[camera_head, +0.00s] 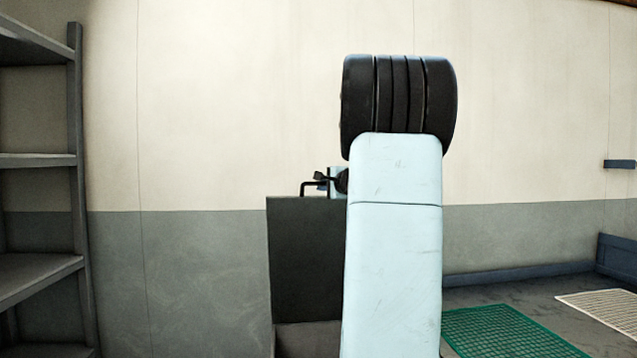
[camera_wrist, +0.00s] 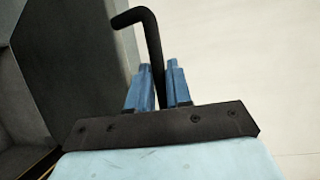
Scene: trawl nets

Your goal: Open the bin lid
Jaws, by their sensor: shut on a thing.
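The bin lid (camera_head: 305,260) is a dark flat panel. It stands raised, close to upright, above the grey bin (camera_head: 308,340), of which only a small part shows. A black bent handle (camera_head: 303,188) sits on the lid's top edge. My gripper (camera_head: 328,181) is at this handle, partly hidden behind my arm. In the wrist view, the blue fingers of my gripper (camera_wrist: 159,72) are shut on the black handle (camera_wrist: 152,42), one on each side. The dark lid (camera_wrist: 75,50) fills the left of that view. My arm hides the lid's right side.
A grey shelf rack (camera_head: 75,190) stands at the left. A pale wall with a grey lower band is behind the bin. A green net (camera_head: 510,333) and a pale net (camera_head: 605,308) lie on the floor at the right.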

